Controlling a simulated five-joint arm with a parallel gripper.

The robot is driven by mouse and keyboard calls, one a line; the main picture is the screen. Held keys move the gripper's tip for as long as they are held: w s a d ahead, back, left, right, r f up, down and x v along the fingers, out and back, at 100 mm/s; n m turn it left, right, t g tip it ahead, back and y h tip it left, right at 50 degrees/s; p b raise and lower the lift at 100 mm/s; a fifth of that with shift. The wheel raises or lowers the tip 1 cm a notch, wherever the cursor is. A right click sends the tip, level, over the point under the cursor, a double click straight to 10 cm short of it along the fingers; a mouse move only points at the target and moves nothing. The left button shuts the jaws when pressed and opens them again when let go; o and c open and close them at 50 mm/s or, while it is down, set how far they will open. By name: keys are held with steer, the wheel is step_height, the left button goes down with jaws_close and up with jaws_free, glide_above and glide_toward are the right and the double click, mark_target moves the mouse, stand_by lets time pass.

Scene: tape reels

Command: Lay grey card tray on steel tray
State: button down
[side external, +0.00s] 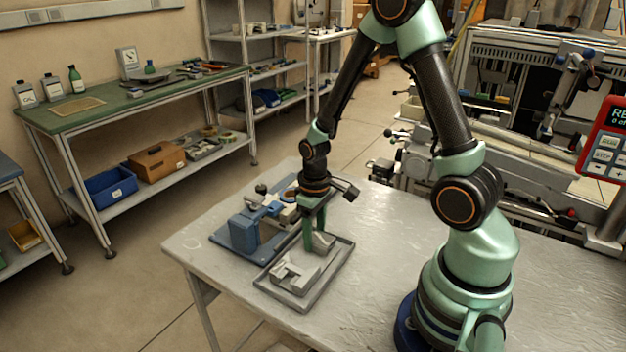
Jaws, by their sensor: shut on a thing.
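The steel tray (342,262) lies flat on the near left part of the table, a shallow dark grey rectangle with a raised rim. The light grey card tray (297,279) is inside its rim, low over or on its floor; I cannot tell whether it touches. My gripper (316,243) points down over the far half of the steel tray, its green fingers shut on the far part of the grey card tray. The fingers hide some of that part.
A blue fixture (240,236) with small parts stands on the table just left of the steel tray. The table (375,285) is clear to the right, up to my base. A machine stands behind the table, and a green-topped bench (110,100) is at the back left.

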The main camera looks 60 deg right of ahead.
steer(key=c, duration=0.5)
jaws_free()
steer(key=shift+f, duration=0.1)
steer(key=shift+s+a+r+t, duration=0.6)
steer(key=shift+a+r+t, duration=0.55)
steer(key=shift+r, duration=2.8)
steer(key=shift+s+a+r+t, duration=0.65)
steer(key=shift+a+r, duration=0.85)
steer(key=shift+r, duration=2.5)
steer(key=shift+s+a+r+t, duration=0.5)
steer(key=shift+a+r+t, duration=0.65)
steer(key=shift+r, duration=2.8)
steer(key=shift+a, duration=0.15)
